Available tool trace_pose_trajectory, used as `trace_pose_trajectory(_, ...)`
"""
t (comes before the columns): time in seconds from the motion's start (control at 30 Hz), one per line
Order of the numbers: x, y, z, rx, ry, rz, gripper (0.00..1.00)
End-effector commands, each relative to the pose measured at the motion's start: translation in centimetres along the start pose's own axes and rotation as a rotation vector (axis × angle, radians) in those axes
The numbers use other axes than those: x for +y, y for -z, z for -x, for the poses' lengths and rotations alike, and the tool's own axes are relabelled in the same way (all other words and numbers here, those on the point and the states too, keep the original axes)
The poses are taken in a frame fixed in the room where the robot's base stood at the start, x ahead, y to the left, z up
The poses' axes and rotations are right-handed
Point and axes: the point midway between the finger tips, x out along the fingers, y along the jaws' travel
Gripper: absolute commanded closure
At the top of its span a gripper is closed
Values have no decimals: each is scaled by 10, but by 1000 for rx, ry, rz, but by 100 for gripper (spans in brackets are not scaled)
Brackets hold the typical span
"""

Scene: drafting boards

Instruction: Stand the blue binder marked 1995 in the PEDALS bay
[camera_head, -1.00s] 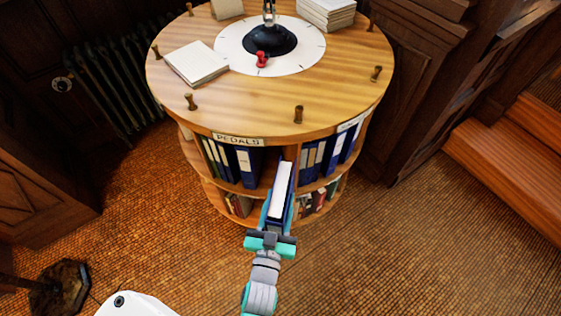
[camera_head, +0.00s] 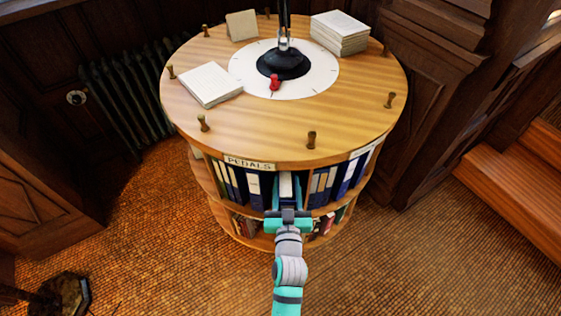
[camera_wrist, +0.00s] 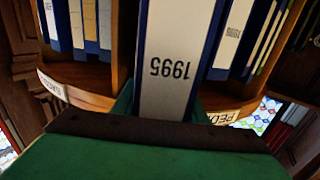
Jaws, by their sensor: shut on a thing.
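My gripper (camera_head: 287,207) is shut on the blue binder (camera_head: 286,187), whose white spine faces out between the fingers. In the wrist view the binder (camera_wrist: 172,60) reads 1995, upside down. It is upright and mostly inside the PEDALS bay (camera_head: 262,206), at the bay's right end, right of the other binders. The PEDALS label (camera_head: 249,163) is on the rim above and left of it. Whether the binder's base touches the shelf is hidden by my gripper.
Several blue binders (camera_head: 238,184) stand to the left in the same bay. More binders (camera_head: 325,185) fill the bay to the right, past a wooden divider (camera_wrist: 121,45). The round tabletop (camera_head: 270,130) overhangs, with short pegs (camera_head: 311,140), papers and a lamp base on it.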

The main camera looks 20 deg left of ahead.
Motion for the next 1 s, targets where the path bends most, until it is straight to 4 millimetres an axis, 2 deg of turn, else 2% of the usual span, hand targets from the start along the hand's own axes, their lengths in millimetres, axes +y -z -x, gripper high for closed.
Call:
trace_pose_trajectory(0.1, 1, 3, -24, 6, -2, 1, 100)
trace_pose_trajectory(0.5, 0, 3, -98, 5, 1, 2, 100)
trace_pose_trajectory(0.6, 0, 2, -109, 5, 1, 1, 100)
trace_pose_trajectory(0.93, -1, 3, -124, 5, 1, 2, 100)
trace_pose_trajectory(1.0, -1, -4, -124, 1, 2, 1, 100)
